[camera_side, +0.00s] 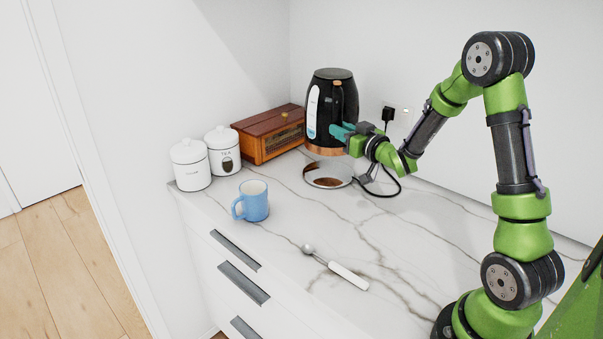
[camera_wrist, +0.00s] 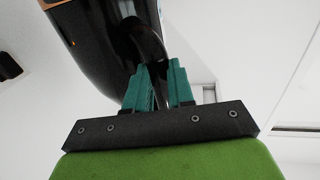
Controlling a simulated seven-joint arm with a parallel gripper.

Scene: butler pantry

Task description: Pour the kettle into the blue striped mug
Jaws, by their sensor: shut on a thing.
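The black kettle (camera_side: 322,104) with a copper-coloured base band is upright and appears lifted above its round base (camera_side: 327,175) at the back of the counter. My gripper (camera_side: 343,131) is shut on the kettle's handle at its right side. In the wrist view, the teal fingers (camera_wrist: 160,85) close around the dark handle, and the kettle body (camera_wrist: 100,45) fills the upper left. The blue mug (camera_side: 254,201) stands upright on the counter, front left of the kettle, handle to the left. Stripes on it are too small to make out.
Two white lidded canisters (camera_side: 190,168) (camera_side: 223,152) stand at the left. A wooden radio (camera_side: 271,134) is behind them. A spoon with a white handle (camera_side: 347,275) lies at the front. A cord runs from the kettle base to a wall plug (camera_side: 388,114). The marble counter (camera_side: 300,220) between mug and base is clear.

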